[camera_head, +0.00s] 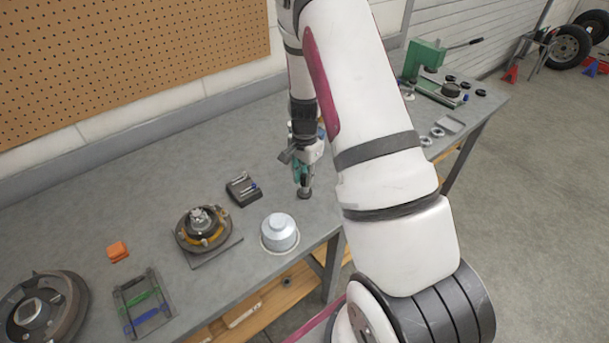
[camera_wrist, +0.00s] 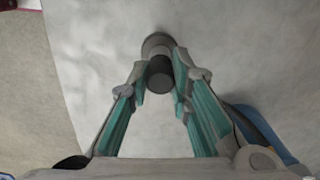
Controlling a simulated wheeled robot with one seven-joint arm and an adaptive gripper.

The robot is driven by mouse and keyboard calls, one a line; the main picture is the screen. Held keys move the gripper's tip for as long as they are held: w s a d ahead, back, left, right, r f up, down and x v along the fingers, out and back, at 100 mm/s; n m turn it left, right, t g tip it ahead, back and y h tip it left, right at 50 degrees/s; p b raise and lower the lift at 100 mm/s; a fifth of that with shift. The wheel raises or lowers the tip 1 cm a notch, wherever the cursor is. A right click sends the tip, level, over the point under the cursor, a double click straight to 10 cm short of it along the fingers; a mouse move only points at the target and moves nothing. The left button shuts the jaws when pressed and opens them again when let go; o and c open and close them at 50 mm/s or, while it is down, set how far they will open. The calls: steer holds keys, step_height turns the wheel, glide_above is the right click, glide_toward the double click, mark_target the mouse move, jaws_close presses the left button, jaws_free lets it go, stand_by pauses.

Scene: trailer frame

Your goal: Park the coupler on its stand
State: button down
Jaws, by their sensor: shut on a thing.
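My gripper (camera_head: 302,178) points down over the grey bench, right of the silver dome. In the wrist view its teal-padded fingers (camera_wrist: 160,82) are closed on a dark cylindrical piece, which I take to be the coupler (camera_wrist: 159,76). A wider grey round part (camera_wrist: 157,43) shows just beyond the dark piece. In the head view a dark round part (camera_head: 304,194) shows under the fingertips, at or just above the bench. I cannot tell whether this round part belongs to the coupler or is its stand, nor whether it touches the bench.
A silver dome (camera_head: 279,232), a brake hub on a plate (camera_head: 203,232), a black holder with pins (camera_head: 243,189) and an orange block (camera_head: 118,252) stand to the left. A green press (camera_head: 424,62) stands far right. A blue thing (camera_wrist: 258,130) is close at right in the wrist view.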

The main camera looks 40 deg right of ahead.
steer(key=c, duration=1)
jaws_free()
steer(key=shift+r+p, duration=0.8)
steer(key=shift+r, duration=2.75)
